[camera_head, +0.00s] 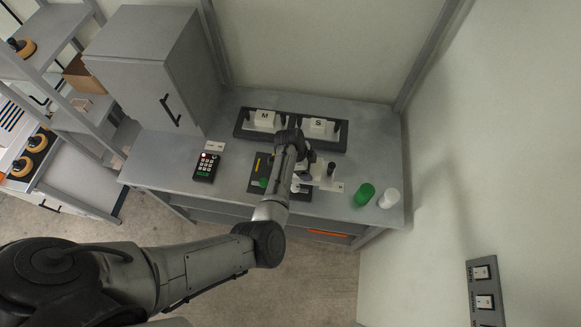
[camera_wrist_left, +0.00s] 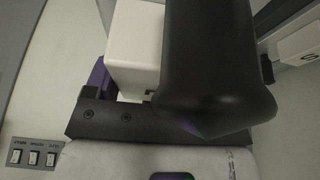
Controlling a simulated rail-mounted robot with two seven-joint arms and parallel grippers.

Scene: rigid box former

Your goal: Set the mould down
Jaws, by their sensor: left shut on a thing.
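My left gripper (camera_head: 294,166) is over the middle of the bench, above the dark fixture (camera_head: 258,166); its wrist hides its fingers in the head view. It is shut on the black handle of a mould. In the left wrist view a thick black handle (camera_wrist_left: 208,65) fills the centre, with a white block (camera_wrist_left: 135,48) just behind it. A dark bar (camera_wrist_left: 100,117) runs below them; I cannot tell whether the block touches it. Blocks marked M (camera_head: 264,116) and S (camera_head: 318,125) sit in the black rack (camera_head: 291,131) behind. My right gripper is not in view.
A keypad (camera_head: 206,167) lies left on the bench. A green cylinder (camera_head: 364,194) and a white cylinder (camera_head: 389,198) are at the right front. A grey cabinet (camera_head: 150,75) stands at the back left. Bench space between keypad and fixture is clear.

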